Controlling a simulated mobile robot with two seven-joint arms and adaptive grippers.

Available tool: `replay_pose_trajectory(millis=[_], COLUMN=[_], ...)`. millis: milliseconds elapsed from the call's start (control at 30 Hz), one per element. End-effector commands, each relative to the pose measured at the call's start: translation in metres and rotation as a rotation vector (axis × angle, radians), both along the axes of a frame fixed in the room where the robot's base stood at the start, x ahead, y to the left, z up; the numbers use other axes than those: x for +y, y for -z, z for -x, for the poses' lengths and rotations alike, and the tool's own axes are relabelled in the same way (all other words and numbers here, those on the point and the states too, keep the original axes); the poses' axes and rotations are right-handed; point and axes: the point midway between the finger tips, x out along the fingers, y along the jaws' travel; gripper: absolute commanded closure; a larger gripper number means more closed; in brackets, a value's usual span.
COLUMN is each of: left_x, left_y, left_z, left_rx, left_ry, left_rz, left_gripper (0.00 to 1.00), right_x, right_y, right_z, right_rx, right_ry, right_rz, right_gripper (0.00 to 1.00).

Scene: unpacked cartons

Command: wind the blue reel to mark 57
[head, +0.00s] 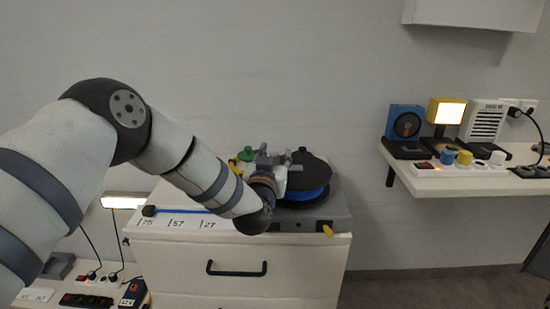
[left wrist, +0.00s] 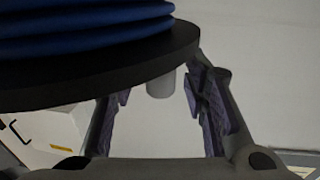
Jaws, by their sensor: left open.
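The blue reel (head: 306,193) lies flat under a black disc on a grey base, on top of a white drawer cabinet. In the left wrist view its blue windings (left wrist: 85,28) sit above a dark flange. A blue line (head: 185,210) runs left from the reel to a black end block (head: 149,211), which is at mark 75. Mark 57 (head: 177,223) lies to its right, then mark 27. My left gripper (head: 276,162) is at the reel's left side, open. In the left wrist view a pale peg (left wrist: 160,85) shows between its spread fingers; contact cannot be told. My right gripper is not in view.
Green and yellow items (head: 245,155) are partly hidden behind my arm. A wall shelf (head: 460,178) at right holds lamps and several devices. A power strip and cables are at lower left.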

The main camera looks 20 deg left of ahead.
Motion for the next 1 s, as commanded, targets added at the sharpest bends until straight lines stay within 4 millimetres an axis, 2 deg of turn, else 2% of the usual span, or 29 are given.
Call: replay_pose_trajectory(millis=[100,133,300,667,1000], left_x=[0.000,0.000,0.000,0.001,0.002], left_y=[-0.001,-0.001,-0.001,0.001,0.004], left_z=[0.000,0.000,0.001,-0.001,-0.011], left_rx=[-0.001,-0.001,0.000,0.002,0.007], left_ry=[0.000,0.000,0.000,0.022,0.223], left_rz=[0.000,0.000,0.000,-0.001,-0.002], left_gripper=[0.59,0.64,1.00,1.00,1.00], right_x=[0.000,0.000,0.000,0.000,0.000], right_y=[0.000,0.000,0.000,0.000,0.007], right_z=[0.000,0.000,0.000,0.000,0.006], right_rx=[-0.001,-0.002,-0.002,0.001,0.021], right_ry=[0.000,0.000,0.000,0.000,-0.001], right_rz=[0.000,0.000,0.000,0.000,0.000], right_gripper=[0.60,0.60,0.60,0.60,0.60])
